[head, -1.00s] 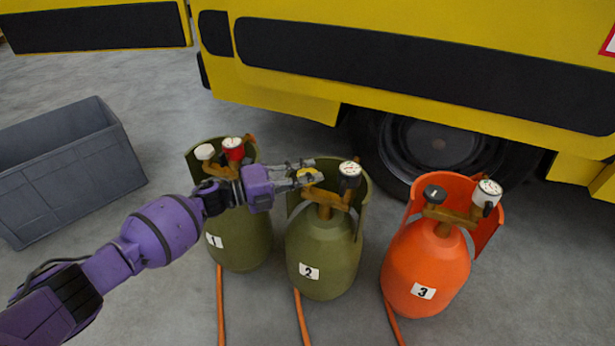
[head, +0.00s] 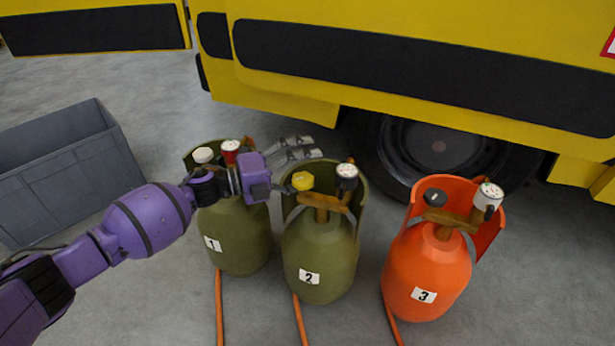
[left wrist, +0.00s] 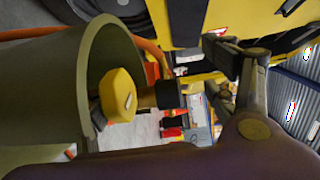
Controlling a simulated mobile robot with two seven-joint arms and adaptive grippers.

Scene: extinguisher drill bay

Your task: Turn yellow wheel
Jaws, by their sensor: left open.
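The yellow wheel (head: 302,181) sits on the valve of the olive cylinder marked 2 (head: 322,250), to the left of that valve's gauge (head: 347,172). In the left wrist view the yellow wheel (left wrist: 118,95) faces the camera inside the olive collar (left wrist: 95,55). My left gripper (head: 314,147) is open and empty. Its fingers are above and behind the wheel in the head picture, apart from it and pointing right toward the truck. In the left wrist view, a dark finger (left wrist: 232,60) shows right of the wheel. My right gripper is not in view.
Olive cylinder 1 (head: 235,235) stands left, under my left wrist, with a white wheel (head: 203,155) on its valve. Orange cylinder 3 (head: 428,275) stands right. A grey bin (head: 75,185) is at the left. The yellow truck (head: 420,75) and its tyre (head: 435,150) block the back.

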